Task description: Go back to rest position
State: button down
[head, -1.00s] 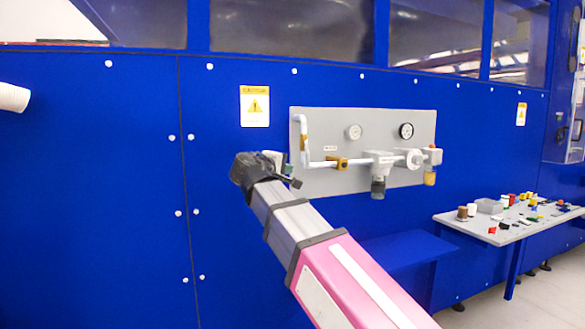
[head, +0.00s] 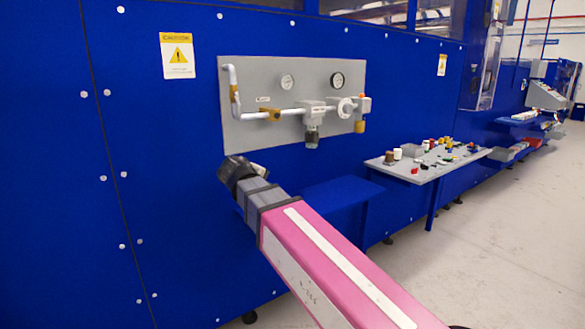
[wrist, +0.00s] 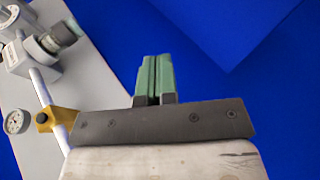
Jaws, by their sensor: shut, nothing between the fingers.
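My gripper (wrist: 154,78) shows in the wrist view as two green fingers pressed together, with nothing between them. In the head view my arm reaches up and left from the bottom right, and its dark wrist end is in front of the blue wall, just below the lower left of the grey gauge panel (head: 245,134). The fingers cannot be made out in the head view. In the wrist view the fingers point towards plain blue surface, and the panel with its white pipe and yellow clamp (wrist: 45,119) lies to their left.
A blue shelf (head: 335,193) juts from the wall right of my wrist. A grey table (head: 425,172) with several small coloured parts stands further right. A caution sign (head: 175,55) is on the wall at upper left. Open floor (head: 520,240) lies at the right.

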jog(key=s+d+f+m+g+y, duration=0.15)
jog(key=d+f+m+g, duration=0.35)
jog(key=d+f, duration=1.4)
jog(key=s+d+f+m+g+y, duration=0.2)
jog(key=s+d+f, duration=0.2)
jog(key=f, duration=0.4)
jog(key=s+d+f+m+g+y, duration=0.2)
jog(key=s+d+f, duration=0.3)
jog(key=f, duration=0.3)
jog(key=shift+d+f+m+g, duration=0.2)
jog(key=shift+d+m+g, duration=0.1)
jog(key=shift+d+m, duration=0.3)
